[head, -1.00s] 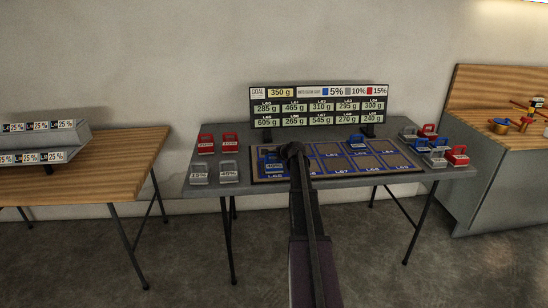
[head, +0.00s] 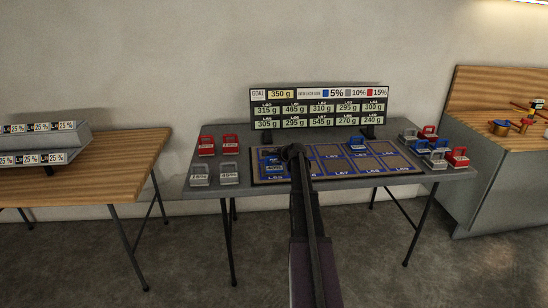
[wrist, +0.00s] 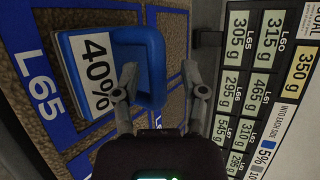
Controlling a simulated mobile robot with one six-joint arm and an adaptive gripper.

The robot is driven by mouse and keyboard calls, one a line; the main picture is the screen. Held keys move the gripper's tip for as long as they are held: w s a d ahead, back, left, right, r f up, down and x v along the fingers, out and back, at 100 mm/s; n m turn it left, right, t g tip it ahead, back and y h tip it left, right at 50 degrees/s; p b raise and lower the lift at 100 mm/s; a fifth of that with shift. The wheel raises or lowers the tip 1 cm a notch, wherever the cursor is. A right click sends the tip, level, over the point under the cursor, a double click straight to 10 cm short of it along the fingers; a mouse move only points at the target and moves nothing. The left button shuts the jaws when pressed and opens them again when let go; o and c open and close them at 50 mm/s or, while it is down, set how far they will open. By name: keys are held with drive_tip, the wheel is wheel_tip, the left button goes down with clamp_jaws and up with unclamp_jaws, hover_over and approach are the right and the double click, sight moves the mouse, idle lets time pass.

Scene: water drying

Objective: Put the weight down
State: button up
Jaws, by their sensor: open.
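The blue weight labelled 40% (wrist: 90,75) is in the wrist view, on the mat beside the blue L65 label. The display board (head: 319,107) shows L65 at 305 g, L60 at 315 g and L66 at 295 g.
Another blue weight (head: 358,144) stands on the mat further right. Two red weights (head: 230,144) and two grey ones (head: 229,174) stand left of the mat. Several mixed weights (head: 457,157) crowd the right end of the grey table. The board rises behind the mat.

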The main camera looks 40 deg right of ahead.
drive_tip(key=p+v, duration=0.5)
drive_tip(key=v, duration=0.6)
drive_tip(key=shift+s+r+p, duration=0.25)
drive_tip(key=shift+s+p, duration=0.05)
drive_tip(key=shift+p, duration=0.05)
drive_tip(key=s+a+f+n+g+y, duration=0.15)
drive_tip(key=a+n, duration=0.25)
drive_tip(key=a, duration=0.6)
drive_tip(key=s+a+f+n+g+y, duration=0.1)
drive_tip(key=a+f+n+g, duration=0.15)
drive_tip(key=a, duration=0.85)
drive_tip(key=s+a+f+n+g+y, duration=0.15)
drive_tip(key=a+n, duration=0.35)
drive_tip(key=a, duration=0.5)
drive_tip(key=s+a+f+n+g+h, duration=0.1)
drive_tip(key=s+a+n+g, duration=0.2)
drive_tip(key=s+a+n, duration=0.2)
drive_tip(key=s+a+f+n+g+h, duration=0.2)
drive_tip(key=s+a+n, duration=0.3)
drive_tip(key=s+a, duration=0.6)
drive_tip(key=a+g, duration=0.1)
drive_tip(key=a, duration=0.3)
drive_tip(key=shift+s+a+f, duration=0.2)
drive_tip(key=shift+s+f, duration=0.1)
drive_tip(key=shift+s, duration=0.05)
